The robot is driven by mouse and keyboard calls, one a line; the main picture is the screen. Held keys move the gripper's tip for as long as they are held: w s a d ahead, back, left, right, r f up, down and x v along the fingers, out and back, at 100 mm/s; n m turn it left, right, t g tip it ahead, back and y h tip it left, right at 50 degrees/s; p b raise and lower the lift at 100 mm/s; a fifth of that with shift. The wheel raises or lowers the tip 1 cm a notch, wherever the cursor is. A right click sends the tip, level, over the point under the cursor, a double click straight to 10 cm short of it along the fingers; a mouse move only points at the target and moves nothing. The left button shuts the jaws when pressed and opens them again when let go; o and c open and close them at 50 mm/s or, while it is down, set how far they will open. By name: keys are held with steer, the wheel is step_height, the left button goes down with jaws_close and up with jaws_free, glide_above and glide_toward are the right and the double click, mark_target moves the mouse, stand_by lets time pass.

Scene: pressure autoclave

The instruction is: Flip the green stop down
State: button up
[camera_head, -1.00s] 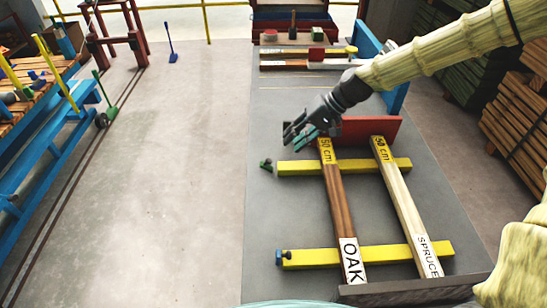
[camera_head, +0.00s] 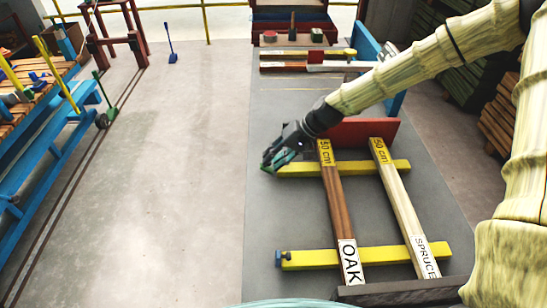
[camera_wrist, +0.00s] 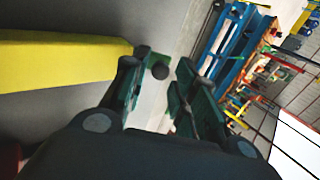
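The green stop (camera_wrist: 145,54) with a dark round knob (camera_wrist: 160,71) sits at the left end of the far yellow bar (camera_head: 390,167). In the wrist view the bar (camera_wrist: 62,62) comes in from the left. My gripper (camera_head: 270,165) is at that end of the bar and mostly hides the stop in the head view. In the wrist view my gripper (camera_wrist: 158,75) is open, with the stop and knob just ahead of its parted fingers. I cannot tell whether a finger touches the stop.
A near yellow bar (camera_head: 312,260) carries a blue stop (camera_head: 278,258) at its left end. The OAK beam (camera_head: 338,205) and SPRUCE beam (camera_head: 402,205) lie across both bars. A red plate (camera_head: 350,131) stands behind. The floor left of the bars is clear.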

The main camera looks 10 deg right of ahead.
steer(key=shift+a+f, duration=0.1)
steer(key=shift+a, duration=0.05)
jaws_close()
